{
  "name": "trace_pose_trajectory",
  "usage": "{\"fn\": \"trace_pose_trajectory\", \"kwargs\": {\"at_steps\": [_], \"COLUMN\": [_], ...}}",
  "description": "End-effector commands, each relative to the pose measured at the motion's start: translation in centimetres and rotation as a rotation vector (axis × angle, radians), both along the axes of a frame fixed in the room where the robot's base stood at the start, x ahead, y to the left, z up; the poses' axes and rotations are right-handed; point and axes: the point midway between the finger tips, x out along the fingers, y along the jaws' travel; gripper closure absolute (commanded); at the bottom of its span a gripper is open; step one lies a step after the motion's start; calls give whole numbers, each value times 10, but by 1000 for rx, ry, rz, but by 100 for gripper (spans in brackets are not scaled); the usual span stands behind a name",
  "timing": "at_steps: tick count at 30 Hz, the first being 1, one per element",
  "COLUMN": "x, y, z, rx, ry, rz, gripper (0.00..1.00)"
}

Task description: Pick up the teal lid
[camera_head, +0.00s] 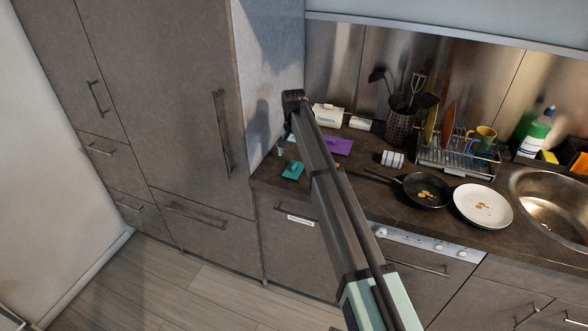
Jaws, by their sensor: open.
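The teal lid (292,170) lies flat near the front left corner of the dark counter, with a small raised handle on top. My arm reaches from the lower right over the counter, and its wrist is bent down left of the white canister. My gripper (282,148) is mostly hidden by my own arm; a small part shows just above and behind the lid, apart from it. It is open and holds nothing that I can see.
A purple lid or board (328,146) lies behind my forearm. A black pan (428,191), a white plate (483,205) and a dish rack (458,158) stand to the right. A tall cabinet (160,90) and its side wall bound the left.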

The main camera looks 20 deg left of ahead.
Motion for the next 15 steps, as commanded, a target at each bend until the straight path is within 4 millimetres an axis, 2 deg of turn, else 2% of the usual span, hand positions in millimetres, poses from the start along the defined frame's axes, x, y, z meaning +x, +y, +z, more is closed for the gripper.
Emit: {"fn": "trace_pose_trajectory", "kwargs": {"at_steps": [9,15], "x": [-3,-3], "y": [-2,-2], "z": [-37,-46], "rx": [-1,0], "ry": [2,0], "rz": [0,0], "gripper": [6,6]}}
